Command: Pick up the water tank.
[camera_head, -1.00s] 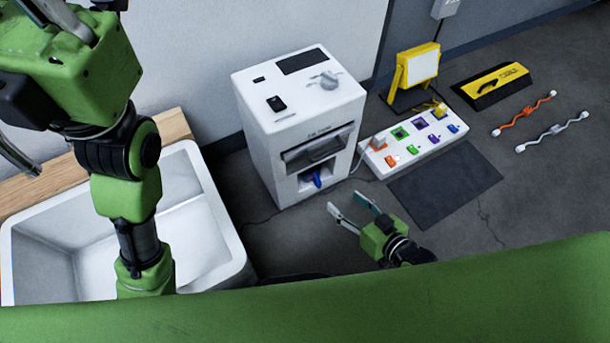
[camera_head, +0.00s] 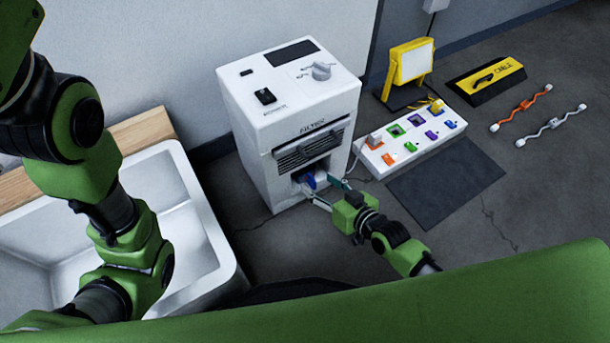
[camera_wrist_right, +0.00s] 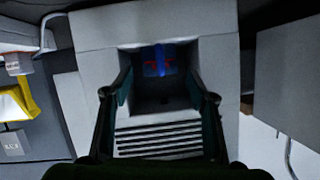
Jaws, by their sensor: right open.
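A white box-shaped machine (camera_head: 248,140) with a filter grille stands on the floor. Low in its front is a dark square recess holding a blue part (camera_head: 309,180). In the right wrist view the blue part (camera_wrist_right: 158,62) sits at the recess's far edge, with small red marks beside it. No separate water tank shows clearly; I cannot tell whether the blue part belongs to it. My right gripper (camera_head: 326,191) is open at the recess, a finger on each side of it. In the wrist view its fingers (camera_wrist_right: 160,85) flank the opening with nothing between them. My left gripper is out of view.
A white sink (camera_head: 205,215) lies left of the machine, with my left arm over it. To the right are a power strip (camera_head: 375,160), a dark mat (camera_head: 447,182), a yellow work lamp (camera_head: 408,65), a cable ramp (camera_head: 486,80) and two cables.

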